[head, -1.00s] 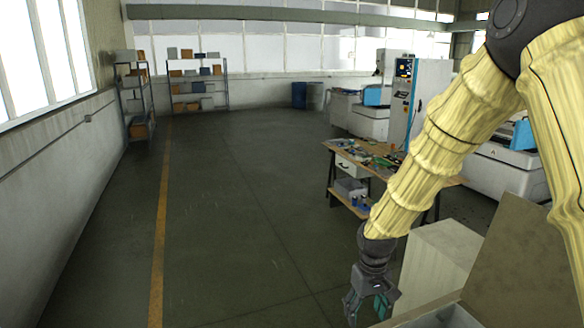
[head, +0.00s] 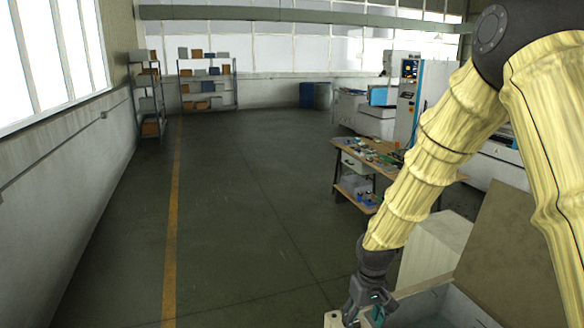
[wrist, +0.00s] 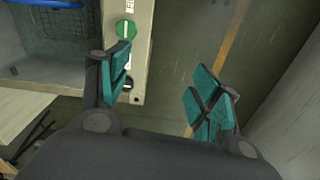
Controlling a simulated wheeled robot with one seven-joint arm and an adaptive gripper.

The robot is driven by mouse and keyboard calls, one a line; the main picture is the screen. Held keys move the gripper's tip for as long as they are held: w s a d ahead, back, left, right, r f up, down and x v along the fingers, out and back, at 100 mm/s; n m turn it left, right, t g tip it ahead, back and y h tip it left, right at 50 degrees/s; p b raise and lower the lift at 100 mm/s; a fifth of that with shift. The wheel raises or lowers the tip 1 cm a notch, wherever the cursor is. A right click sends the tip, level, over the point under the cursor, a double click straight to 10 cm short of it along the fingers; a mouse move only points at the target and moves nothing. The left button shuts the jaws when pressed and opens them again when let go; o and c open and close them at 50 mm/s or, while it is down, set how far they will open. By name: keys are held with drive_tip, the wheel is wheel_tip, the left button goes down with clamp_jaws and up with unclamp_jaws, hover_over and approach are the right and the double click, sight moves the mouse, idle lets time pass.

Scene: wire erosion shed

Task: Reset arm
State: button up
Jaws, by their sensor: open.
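My gripper (head: 362,310) hangs low at the bottom of the head view, at the end of my yellow-sleeved arm. In the wrist view my gripper (wrist: 160,95) is open, its two teal-padded fingers well apart with nothing between them. The left finger is in front of the edge of a pale panel with a round green button (wrist: 126,29); I cannot tell whether it touches. The floor shows between and beyond the fingers.
An open bin (head: 402,292) with a raised lid (head: 510,250) stands beside my gripper. Shelves (head: 208,104) stand at the back. The floor (head: 235,220) left of centre is clear.

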drive_tip(key=s+d+f+m, duration=0.1)
drive_tip(key=s+f, duration=0.7)
drive_tip(key=f, duration=0.2)
drive_tip(key=s+f+m, duration=0.1)
drive_tip(key=s+f, duration=0.6)
drive_tip(key=f, duration=0.3)
drive_tip(key=s+d+f+m, duration=0.15)
drive_tip(key=s+f, duration=0.25)
drive_tip(key=s, duration=0.6)
drive_tip(key=s+d+f+n, duration=0.15)
drive_tip(key=s+f, duration=0.25)
drive_tip(key=s, duration=0.6)
wheel_tip(320, 180, down, 15)
drive_tip(key=d+m+b, duration=0.1)
drive_tip(key=b, duration=1.4)
drive_tip(key=shift+f, duration=0.2)
